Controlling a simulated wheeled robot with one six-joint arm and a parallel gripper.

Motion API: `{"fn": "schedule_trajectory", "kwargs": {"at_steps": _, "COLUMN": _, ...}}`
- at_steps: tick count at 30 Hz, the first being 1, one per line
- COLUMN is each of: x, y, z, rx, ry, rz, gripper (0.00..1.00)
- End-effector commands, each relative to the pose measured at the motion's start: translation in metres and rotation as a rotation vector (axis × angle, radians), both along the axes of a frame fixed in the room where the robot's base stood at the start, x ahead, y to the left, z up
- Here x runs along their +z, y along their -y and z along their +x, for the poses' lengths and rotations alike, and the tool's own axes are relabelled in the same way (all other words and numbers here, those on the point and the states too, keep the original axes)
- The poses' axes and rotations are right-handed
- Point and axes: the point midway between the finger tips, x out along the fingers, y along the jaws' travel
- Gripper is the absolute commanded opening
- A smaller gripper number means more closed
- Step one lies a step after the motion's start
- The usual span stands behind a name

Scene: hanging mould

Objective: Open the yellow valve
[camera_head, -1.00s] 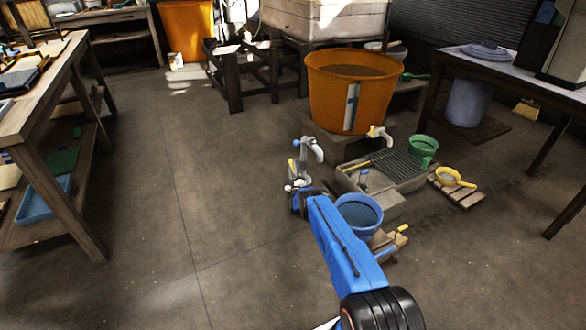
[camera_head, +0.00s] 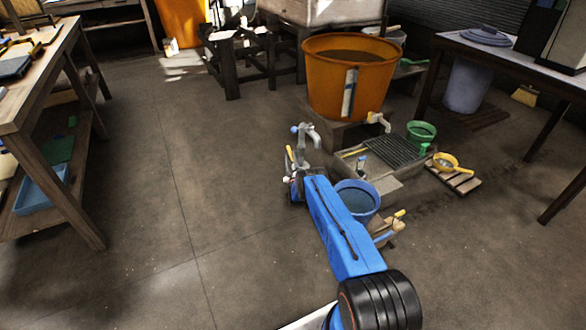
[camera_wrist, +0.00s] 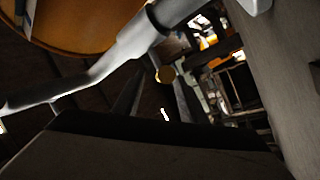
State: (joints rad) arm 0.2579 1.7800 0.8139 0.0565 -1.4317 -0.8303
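A grey standpipe tap (camera_head: 308,135) with a blue knob (camera_head: 294,129) stands left of the stone trough. A small yellow part, seemingly the yellow valve (camera_head: 289,154), shows low on its left side. Another yellow handle (camera_head: 373,117) sits on the tap of the orange tub. My gripper is low beside the standpipe in the head view, its fingers mostly hidden by my arm. In the wrist view my gripper (camera_wrist: 157,98) has its two dark fingers apart. A round yellow end (camera_wrist: 165,74) shows between and beyond them, below a grey pipe (camera_wrist: 105,65). I cannot tell whether they touch.
A blue bucket (camera_head: 372,193) stands right beside my arm. The trough (camera_head: 358,178) with a dark grate, a green pail (camera_head: 421,132) and a yellow dipper (camera_head: 446,161) are to the right. The orange tub (camera_head: 330,88) stands behind. The floor at left is clear.

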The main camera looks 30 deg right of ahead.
Motion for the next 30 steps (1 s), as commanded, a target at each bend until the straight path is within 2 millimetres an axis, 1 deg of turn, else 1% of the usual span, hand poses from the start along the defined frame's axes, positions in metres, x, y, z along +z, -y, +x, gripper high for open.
{"fn": "schedule_trajectory", "kwargs": {"at_steps": 15, "x": 0.0, "y": -0.023, "z": -0.069, "rx": 0.001, "ry": -0.002, "rz": 0.0, "gripper": 0.38}}
{"fn": "schedule_trajectory", "kwargs": {"at_steps": 18, "x": 0.0, "y": -0.027, "z": -0.08, "rx": 0.0, "ry": -0.001, "rz": 0.001, "gripper": 0.38}}
{"fn": "schedule_trajectory", "kwargs": {"at_steps": 24, "x": 0.0, "y": -0.031, "z": -0.092, "rx": 0.001, "ry": 0.0, "rz": 0.001, "gripper": 0.38}}
{"fn": "schedule_trajectory", "kwargs": {"at_steps": 30, "x": 0.0, "y": -0.031, "z": -0.094, "rx": 0.0, "ry": 0.0, "rz": 0.0, "gripper": 0.38}}
